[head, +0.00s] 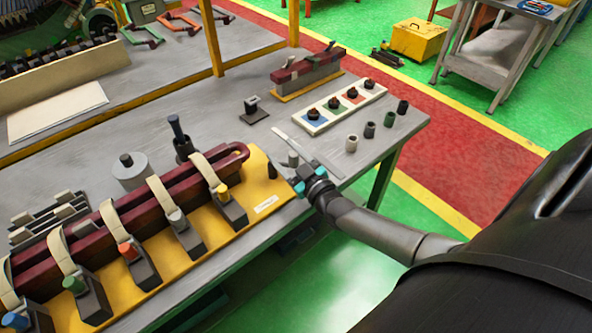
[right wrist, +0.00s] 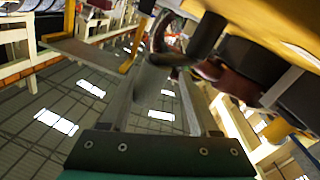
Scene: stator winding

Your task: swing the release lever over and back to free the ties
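The yellow fixture plate (head: 262,185) carries a long maroon bar (head: 140,205) wrapped by several cream ties (head: 160,194). Small grey clamp blocks with coloured knobs, such as a yellow knob (head: 221,190) and a red knob (head: 127,250), stand along its front. My right gripper (head: 292,150) is at the plate's right end, with long grey fingers apart. A grey cylinder (right wrist: 152,88) stands between the fingers in the right wrist view, closer to the left one; it also shows in the head view (head: 293,158). It may be the release lever's handle; its base is hidden. My left gripper is out of view.
A white tray (head: 319,127) with coloured squares and dark parts lies behind the gripper, with several small cylinders (head: 370,130) beside it. A dark-handled tool (head: 181,139) and a grey spool (head: 131,170) stand behind the maroon bar. The table's right edge is close.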

